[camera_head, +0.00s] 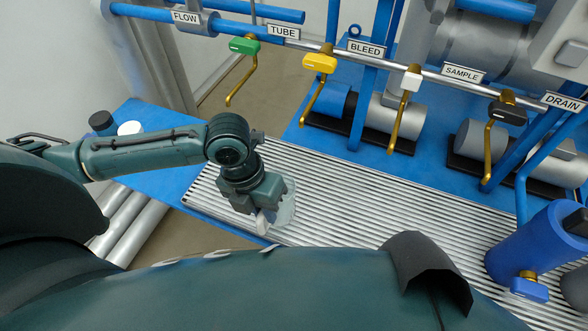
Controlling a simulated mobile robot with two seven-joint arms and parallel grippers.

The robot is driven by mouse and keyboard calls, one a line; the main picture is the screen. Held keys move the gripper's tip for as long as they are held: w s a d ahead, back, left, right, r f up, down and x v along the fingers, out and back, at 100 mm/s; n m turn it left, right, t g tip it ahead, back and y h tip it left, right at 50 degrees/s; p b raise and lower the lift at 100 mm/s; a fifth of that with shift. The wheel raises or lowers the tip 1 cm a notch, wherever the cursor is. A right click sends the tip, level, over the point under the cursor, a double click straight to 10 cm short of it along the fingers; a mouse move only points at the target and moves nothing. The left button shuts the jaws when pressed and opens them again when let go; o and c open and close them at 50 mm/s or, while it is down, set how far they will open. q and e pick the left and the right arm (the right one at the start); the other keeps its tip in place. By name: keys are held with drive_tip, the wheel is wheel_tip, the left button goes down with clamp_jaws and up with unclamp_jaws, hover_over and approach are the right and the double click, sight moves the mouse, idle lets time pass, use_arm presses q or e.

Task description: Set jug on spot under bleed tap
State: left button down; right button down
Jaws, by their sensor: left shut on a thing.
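My left gripper (262,212) is shut on a pale, see-through jug (284,208), low over the left part of the ribbed metal grating. The gripper hides much of the jug, and I cannot tell whether it touches the grating. The BLEED sign (366,50) hangs on the pipe between a yellow-handled tap (320,63) and a white-handled tap (411,80). I cannot tell which of the two it names. Both spouts point down, farther back and to the right of the jug. No marked spot shows on the grating. My right gripper is out of view.
The ribbed grating (400,215) is clear right of the jug. A green-handled tap (245,46) and a black-handled tap (508,110) hang on the same pipe. A blue cylinder (530,245) stands at right. Black and white round items sit on the blue surface (150,112) at left.

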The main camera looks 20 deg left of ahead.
use_arm(q)
drive_tip(key=shift+w+d+f+b, duration=0.15)
drive_tip(key=shift+w+f, duration=0.45)
drive_tip(key=shift+w, duration=1.65)
drive_tip(key=shift+w+f+b, duration=0.1)
drive_tip(key=shift+w+f, duration=0.5)
drive_tip(key=shift+w, duration=1.7)
drive_tip(key=shift+w+d+f+b, duration=0.15)
drive_tip(key=shift+w+f, duration=0.45)
drive_tip(key=shift+w, duration=1.65)
drive_tip(key=c, duration=1.9)
unclamp_jaws()
drive_tip(key=o, duration=0.5)
drive_tip(key=shift+c, duration=0.2)
